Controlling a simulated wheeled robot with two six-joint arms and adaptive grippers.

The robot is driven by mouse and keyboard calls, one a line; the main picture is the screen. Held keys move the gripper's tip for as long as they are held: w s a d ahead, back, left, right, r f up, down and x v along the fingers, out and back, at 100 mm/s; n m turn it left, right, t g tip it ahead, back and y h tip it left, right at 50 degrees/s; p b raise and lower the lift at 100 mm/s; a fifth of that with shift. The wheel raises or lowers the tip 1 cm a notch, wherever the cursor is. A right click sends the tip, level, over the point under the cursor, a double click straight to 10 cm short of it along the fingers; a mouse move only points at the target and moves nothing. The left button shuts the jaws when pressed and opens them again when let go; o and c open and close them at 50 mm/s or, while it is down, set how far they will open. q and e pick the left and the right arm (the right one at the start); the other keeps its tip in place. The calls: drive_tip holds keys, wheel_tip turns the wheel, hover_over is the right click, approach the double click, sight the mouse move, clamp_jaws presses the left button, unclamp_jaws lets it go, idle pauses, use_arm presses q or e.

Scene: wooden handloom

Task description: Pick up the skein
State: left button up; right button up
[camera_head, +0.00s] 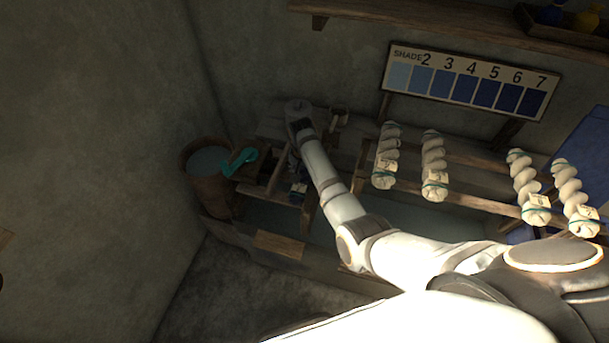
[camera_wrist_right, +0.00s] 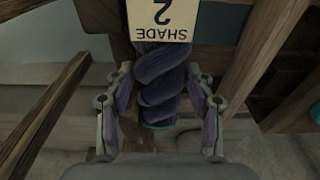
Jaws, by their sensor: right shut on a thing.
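A dark blue-violet twisted skein (camera_wrist_right: 160,82) with a teal band at its lower end shows in the right wrist view. A cream tag (camera_wrist_right: 160,18) reading "SHADE 2", upside down, covers its upper part. My right gripper (camera_wrist_right: 158,100) has a finger on each side of the skein and is shut on it. In the head view a small dark blue part of the skein (camera_head: 298,190) shows below my right wrist, by a wooden frame; the fingers are hard to make out there. Whether the skein still touches the frame, I cannot tell. My left gripper is not in view.
Several cream skeins (camera_head: 434,160) hang along wooden rails at the right. A shade board (camera_head: 470,82) stands behind them. A wooden bucket (camera_head: 206,165) with a teal object (camera_head: 238,161) beside it is at the left. Wooden beams (camera_wrist_right: 262,65) flank the gripper closely.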

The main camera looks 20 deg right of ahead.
sight(304, 173)
wheel_tip(304, 173, up, 10)
drive_tip(key=shift+b, duration=0.35)
